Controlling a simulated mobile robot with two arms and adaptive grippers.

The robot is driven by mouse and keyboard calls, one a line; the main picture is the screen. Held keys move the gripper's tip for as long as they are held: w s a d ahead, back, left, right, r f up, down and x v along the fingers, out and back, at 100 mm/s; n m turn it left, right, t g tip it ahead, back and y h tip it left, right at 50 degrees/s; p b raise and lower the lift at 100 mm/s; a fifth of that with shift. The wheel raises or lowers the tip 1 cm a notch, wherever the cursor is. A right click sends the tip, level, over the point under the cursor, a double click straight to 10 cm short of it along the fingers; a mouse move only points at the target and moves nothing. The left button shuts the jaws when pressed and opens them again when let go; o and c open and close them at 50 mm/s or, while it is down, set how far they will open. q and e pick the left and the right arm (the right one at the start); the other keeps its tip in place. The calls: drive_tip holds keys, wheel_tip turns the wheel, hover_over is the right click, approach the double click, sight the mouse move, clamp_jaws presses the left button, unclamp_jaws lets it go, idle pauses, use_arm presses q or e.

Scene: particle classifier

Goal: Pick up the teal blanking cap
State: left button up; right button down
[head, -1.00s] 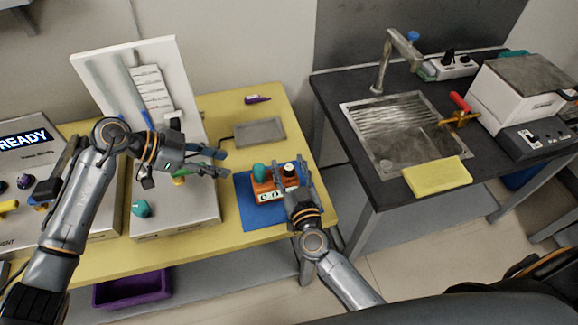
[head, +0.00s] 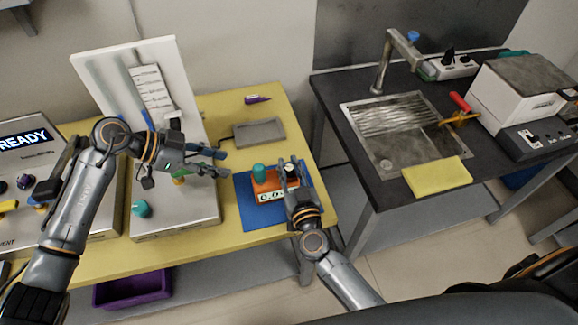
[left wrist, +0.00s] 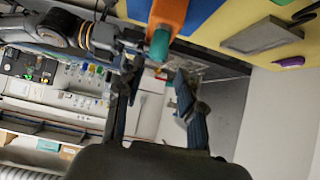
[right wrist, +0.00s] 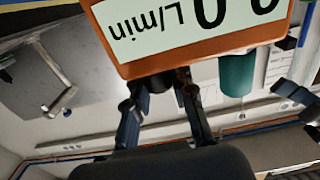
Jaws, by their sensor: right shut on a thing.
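The teal blanking cap (head: 259,171) stands on the orange flow meter (head: 263,187), at its left end in the head view. The cap also shows in the left wrist view (left wrist: 160,44), ahead of the fingers, and in the right wrist view (right wrist: 237,74). My left gripper (head: 223,163) is open and empty, left of the cap and apart from it. My right gripper (head: 291,170) is shut on the dark fitting at the right end of the flow meter. The fitting is partly hidden by the fingers.
The flow meter is over a blue mat (head: 250,217) on the yellow table (head: 245,237). A grey box with a teal knob (head: 139,208) stands left. The dark sink bench (head: 375,192) is to the right.

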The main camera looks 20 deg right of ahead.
use_arm(q)
drive_tip(key=o, duration=0.5)
drive_tip(key=shift+d, duration=0.1)
drive_tip(key=shift+d+r+m, duration=0.15)
drive_tip(key=shift+d+m, duration=0.05)
drive_tip(key=shift+m, duration=0.3)
drive_tip(key=m+t+y, duration=0.1)
drive_tip(key=m+y, duration=0.8)
drive_tip(key=m, duration=1.7)
approach(259, 167)
drive_tip(key=f, duration=0.6)
drive_tip(key=shift+w+f, duration=0.1)
drive_tip(key=shift+w, duration=0.25)
drive_tip(key=f, duration=0.2)
drive_tip(key=d+f, duration=0.1)
drive_tip(key=f, duration=0.1)
drive_tip(key=shift+w, duration=0.1)
drive_tip(key=shift+w+d+f, duration=0.1)
drive_tip(key=shift+f, duration=0.4)
